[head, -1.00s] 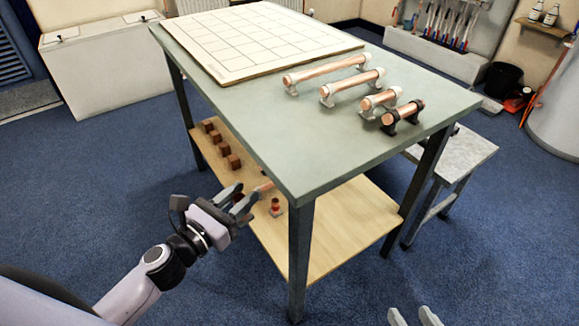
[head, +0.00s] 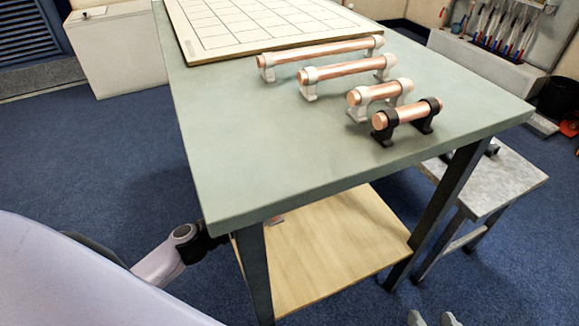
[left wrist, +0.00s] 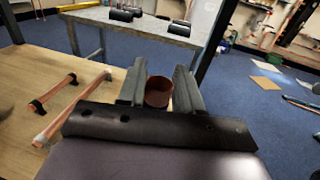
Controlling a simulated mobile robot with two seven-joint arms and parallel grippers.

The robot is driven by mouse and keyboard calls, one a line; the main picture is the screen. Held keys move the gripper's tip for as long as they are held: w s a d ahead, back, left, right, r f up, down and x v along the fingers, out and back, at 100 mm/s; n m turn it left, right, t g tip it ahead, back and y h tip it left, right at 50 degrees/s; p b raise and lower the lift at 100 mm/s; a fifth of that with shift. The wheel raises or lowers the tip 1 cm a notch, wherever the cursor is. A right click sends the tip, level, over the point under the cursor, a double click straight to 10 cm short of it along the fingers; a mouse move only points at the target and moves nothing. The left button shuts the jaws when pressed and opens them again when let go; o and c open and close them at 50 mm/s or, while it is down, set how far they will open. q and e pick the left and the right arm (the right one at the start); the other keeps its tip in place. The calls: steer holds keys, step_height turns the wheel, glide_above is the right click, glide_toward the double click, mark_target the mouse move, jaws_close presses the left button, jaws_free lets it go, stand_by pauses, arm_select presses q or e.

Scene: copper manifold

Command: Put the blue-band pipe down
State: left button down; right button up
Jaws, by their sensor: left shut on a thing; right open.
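My left gripper (left wrist: 159,88) is shut on a short copper-brown pipe (left wrist: 158,93), seen nearly end-on between the fingers in the left wrist view. No blue band shows on it. In the head view my left arm reaches low at the table's left, and the table hides that gripper and the pipe. The wooden lower shelf (head: 330,250) lies under the table; in the left wrist view it (left wrist: 18,70) is left of the gripper. My right gripper (head: 431,319) is open and empty at the bottom edge of the head view.
Several copper pipes (head: 345,68) rest in holders on the green tabletop (head: 270,130), near a gridded white board (head: 262,22). Pipes (left wrist: 72,108) lie on the shelf's right side in the left wrist view. A grey bench (head: 500,185) stands right. A table leg (head: 254,275) stands near my left arm.

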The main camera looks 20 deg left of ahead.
arm_select(q)
steer(key=shift+w+f, duration=0.25)
arm_select(e)
steer(key=w+a+f+y+b, duration=0.2)
steer(key=a+b, duration=0.1)
steer(key=b, duration=0.3)
arm_select(q)
step_height(320, 180, down, 19)
steer(key=b, duration=0.4)
steer(key=shift+w+d+b, duration=0.1)
steer(key=shift+b, duration=0.3)
steer(key=shift+f, duration=0.4)
arm_select(e)
steer(key=d+t, duration=0.1)
steer(key=s+d+t, duration=0.1)
steer(key=d+r+n+t+h, duration=0.1)
steer(key=shift+s+d, duration=0.25)
arm_select(q)
steer(key=shift+f, duration=0.15)
steer(key=c, duration=0.8)
jaws_free()
steer(key=shift+o, duration=0.2)
